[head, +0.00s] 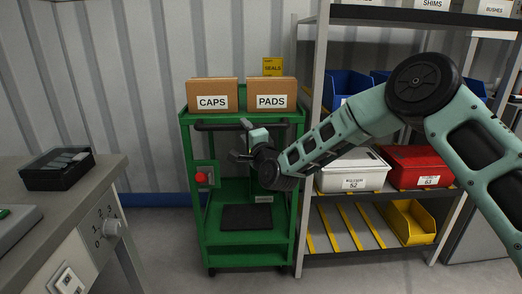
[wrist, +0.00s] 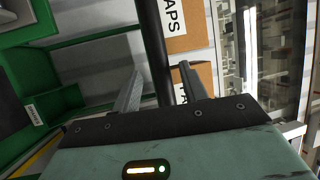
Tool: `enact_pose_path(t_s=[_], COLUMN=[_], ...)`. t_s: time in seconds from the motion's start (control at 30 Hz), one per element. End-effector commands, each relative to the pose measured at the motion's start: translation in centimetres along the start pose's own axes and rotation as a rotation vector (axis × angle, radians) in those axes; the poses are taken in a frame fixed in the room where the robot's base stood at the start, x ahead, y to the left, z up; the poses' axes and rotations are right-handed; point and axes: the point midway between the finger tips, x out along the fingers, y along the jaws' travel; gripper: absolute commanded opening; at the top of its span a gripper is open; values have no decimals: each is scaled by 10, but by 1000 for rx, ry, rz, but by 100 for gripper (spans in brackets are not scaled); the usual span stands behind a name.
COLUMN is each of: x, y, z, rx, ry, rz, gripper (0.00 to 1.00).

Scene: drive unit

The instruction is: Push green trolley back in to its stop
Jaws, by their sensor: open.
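The green trolley (head: 245,255) stands in the middle of the head view, between the bench and the shelf rack. A dark handle bar (head: 215,126) runs across its front below the top tray. My gripper (head: 240,140) is in front of the trolley at about handle height, with its fingers apart. In the wrist view, the handle bar (wrist: 152,40) passes between the two open fingers of my gripper (wrist: 158,80); contact cannot be told.
Boxes marked CAPS (head: 212,88) and PADS (head: 271,88) sit on the trolley top. A red button (head: 201,178) is on its left front. The rack (head: 312,120) stands close on the right, the bench (head: 80,190) on the left. Floor shows between bench and trolley.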

Motion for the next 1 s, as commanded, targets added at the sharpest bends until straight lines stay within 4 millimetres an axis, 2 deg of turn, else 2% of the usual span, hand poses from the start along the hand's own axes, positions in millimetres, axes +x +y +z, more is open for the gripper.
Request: enact_pose_path(t_s=[0.3, 0.5, 0.7, 1.0], x=[-72, -105, -119, -120], y=[-2, -3, -3, -3], z=[0, 0, 0, 0], rx=[-1, -1, -1, -1], ry=[-1, 1, 0, 1], rz=[-1, -5, -6, -7], gripper=[43, 43, 43, 43])
